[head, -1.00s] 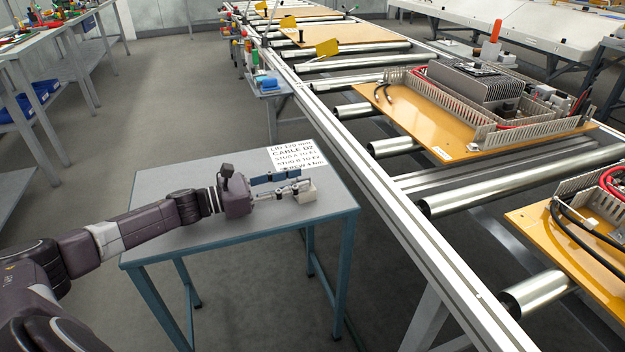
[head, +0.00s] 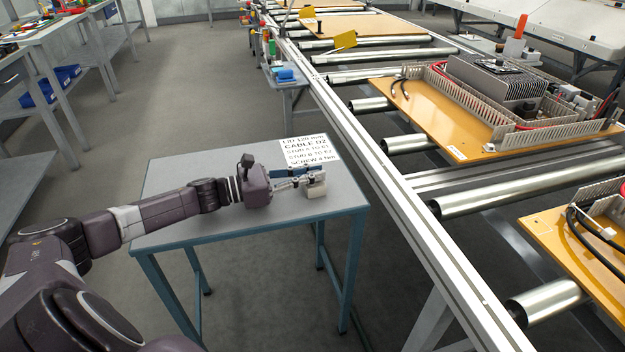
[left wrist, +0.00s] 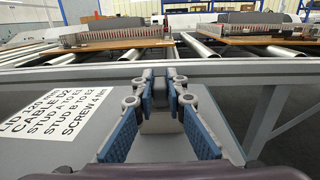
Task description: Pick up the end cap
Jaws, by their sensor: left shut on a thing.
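The end cap (head: 317,191) is a small pale grey-beige block at the right part of the small grey table. My left gripper (head: 316,179) reaches over the table from the left and is shut on the end cap. In the left wrist view the end cap (left wrist: 160,124) shows between the blue-padded fingers (left wrist: 161,92), partly hidden by them. The cap is at table-top level; I cannot tell whether it touches the table. My right gripper is in neither view.
A printed label sheet (head: 309,151) lies on the grey table (head: 170,190) behind the gripper. To the right runs a roller conveyor (head: 400,215) carrying an orange board (head: 430,125) with ducts and components. The left part of the table top is clear.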

